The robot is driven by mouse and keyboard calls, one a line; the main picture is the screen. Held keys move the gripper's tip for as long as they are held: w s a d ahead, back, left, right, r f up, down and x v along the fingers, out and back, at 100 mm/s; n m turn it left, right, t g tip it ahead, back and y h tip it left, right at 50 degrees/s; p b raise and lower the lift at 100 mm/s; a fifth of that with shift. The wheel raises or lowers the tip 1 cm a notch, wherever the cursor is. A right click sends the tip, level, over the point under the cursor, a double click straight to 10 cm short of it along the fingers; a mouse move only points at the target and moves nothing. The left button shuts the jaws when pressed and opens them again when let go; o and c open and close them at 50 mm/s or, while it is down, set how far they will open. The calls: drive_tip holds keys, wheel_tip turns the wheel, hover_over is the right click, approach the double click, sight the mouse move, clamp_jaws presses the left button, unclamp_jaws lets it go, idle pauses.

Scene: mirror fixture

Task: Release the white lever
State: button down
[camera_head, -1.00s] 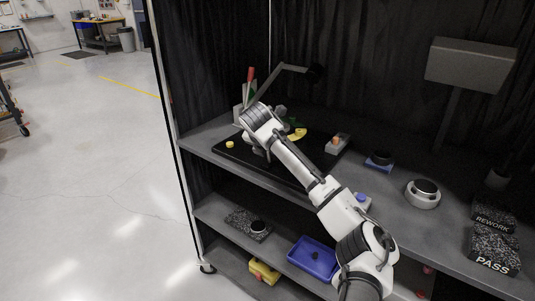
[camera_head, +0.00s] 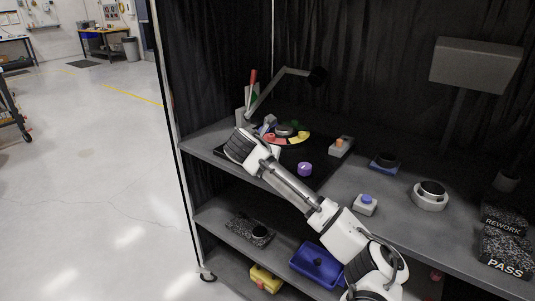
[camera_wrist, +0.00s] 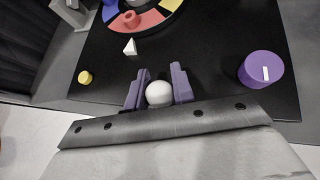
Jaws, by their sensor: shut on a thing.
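The white lever shows in the wrist view as a round white knob (camera_wrist: 159,94). It sits between the two purple-grey fingers of my gripper (camera_wrist: 160,80), which are shut on it. The lever's shaft is hidden below the knob. In the head view my wrist (camera_head: 245,146) is over the front left of the black board, and it hides the lever.
A coloured dial (camera_wrist: 135,18) with a small white pointer (camera_wrist: 130,47) lies beyond the gripper. A purple knob (camera_wrist: 261,69) is to the right and a small yellow knob (camera_wrist: 85,77) to the left. A red-tipped handle (camera_head: 252,78) stands behind.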

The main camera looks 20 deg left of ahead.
drive_tip(key=c, duration=1.2)
unclamp_jaws()
drive_tip(key=shift+s, duration=0.1)
drive_tip(key=b+v, duration=0.2)
drive_tip(key=v, duration=1.1)
drive_tip(key=shift+s+r, duration=0.2)
drive_tip(key=shift+s, duration=0.1)
